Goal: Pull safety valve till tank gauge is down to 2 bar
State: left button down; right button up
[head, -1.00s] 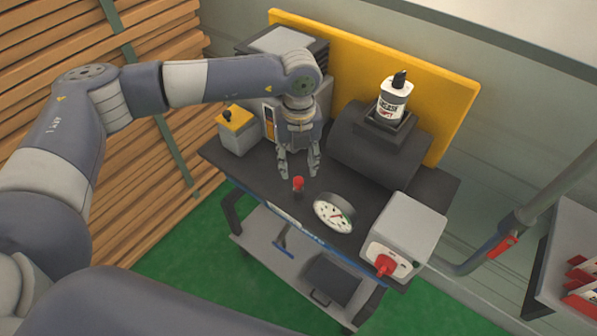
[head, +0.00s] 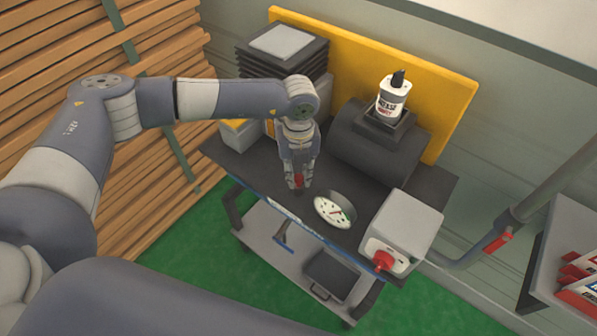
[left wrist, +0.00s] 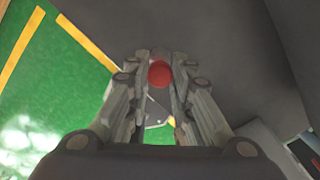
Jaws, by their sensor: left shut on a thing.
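The red-topped safety valve (head: 299,181) stands near the front edge of the dark cart top. My left gripper (head: 298,184) points down over it with its fingers closed around the red cap. In the left wrist view the red cap (left wrist: 160,74) sits between the fingertips (left wrist: 161,80). The valve's lower body is mostly hidden by the fingers. The round white tank gauge (head: 334,210) is just right of the gripper; its reading is too small to tell. The dark cylindrical tank (head: 375,150) lies behind the gauge. My right gripper is not in view.
A grey box with a red knob (head: 405,232) stands at the cart's front right. A bottle (head: 393,96) stands on top of the tank. A yellow panel (head: 440,95) backs the cart. Green floor (head: 195,245) is clear in front.

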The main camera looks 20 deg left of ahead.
aim_at(299, 177)
pick_arm(q)
jog(key=shift+r, duration=0.85)
jog(key=c, duration=1.4)
grip_release()
jog(key=shift+o, duration=0.2)
notch_tip(299, 177, up, 12)
